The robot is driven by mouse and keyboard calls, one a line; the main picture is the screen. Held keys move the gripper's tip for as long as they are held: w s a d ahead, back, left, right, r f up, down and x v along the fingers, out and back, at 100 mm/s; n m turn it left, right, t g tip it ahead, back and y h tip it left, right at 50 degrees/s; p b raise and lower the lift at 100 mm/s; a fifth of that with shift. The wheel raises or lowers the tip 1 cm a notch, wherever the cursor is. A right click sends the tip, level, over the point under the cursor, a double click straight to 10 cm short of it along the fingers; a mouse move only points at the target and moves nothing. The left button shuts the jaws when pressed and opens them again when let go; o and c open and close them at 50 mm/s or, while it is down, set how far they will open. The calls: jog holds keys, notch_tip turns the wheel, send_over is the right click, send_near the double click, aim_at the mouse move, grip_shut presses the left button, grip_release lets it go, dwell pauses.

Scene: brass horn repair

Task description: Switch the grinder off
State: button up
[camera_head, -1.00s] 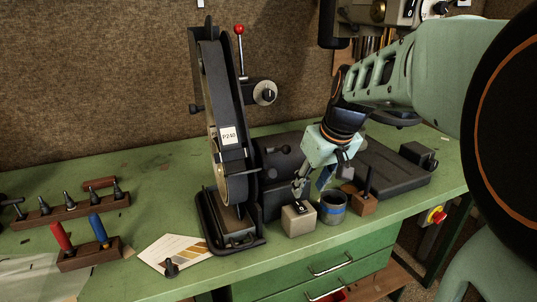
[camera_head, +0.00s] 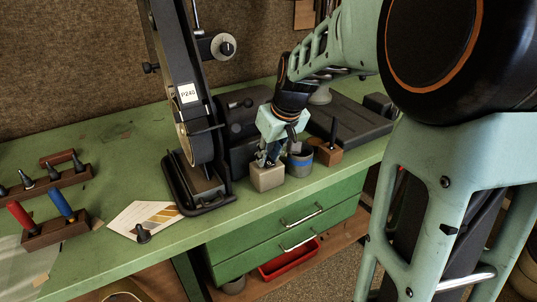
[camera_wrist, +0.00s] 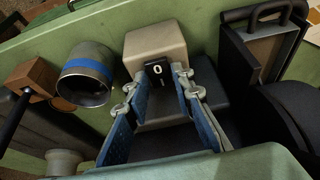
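The belt grinder (camera_head: 172,85) stands on the green bench with a P240 label on its belt. Its beige switch box (camera_head: 267,178) sits on the bench to the right of the grinder's base and also shows in the wrist view (camera_wrist: 155,45). A black rocker switch (camera_wrist: 157,73) on the box shows a white 0. My gripper (camera_head: 266,161) points down at the box. In the wrist view my gripper (camera_wrist: 156,81) is open, with one fingertip on each side of the rocker. I cannot tell whether the tips touch the box. In the head view the fingers hide the rocker.
A grey cup with a blue band (camera_head: 299,163) stands close to the right of the box. A wooden block with a dark peg (camera_head: 330,154) is just beyond it. A card (camera_head: 140,217) and wooden holders (camera_head: 55,232) lie left. Drawers (camera_head: 290,226) are below the bench front.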

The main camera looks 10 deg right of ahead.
grip_shut()
jog(key=b, duration=0.2)
jog(key=t+b, duration=0.1)
jog(key=shift+s+d+f+b, duration=0.1)
jog(key=shift+s+f+b, duration=0.05)
jog(key=shift+f+b, duration=0.25)
jog(key=shift+s+t+y+b, duration=0.1)
jog(key=shift+t+y+b, duration=0.25)
jog(key=shift+b, duration=0.5)
jog(key=shift+r+t+b, duration=0.2)
jog(key=shift+t+b, duration=0.05)
jog(key=shift+b, duration=0.15)
jog(key=o, duration=0.5)
grip_release()
jog(key=shift+o, duration=0.2)
jog(key=shift+r+p, duration=0.25)
jog(key=shift+p, duration=0.35)
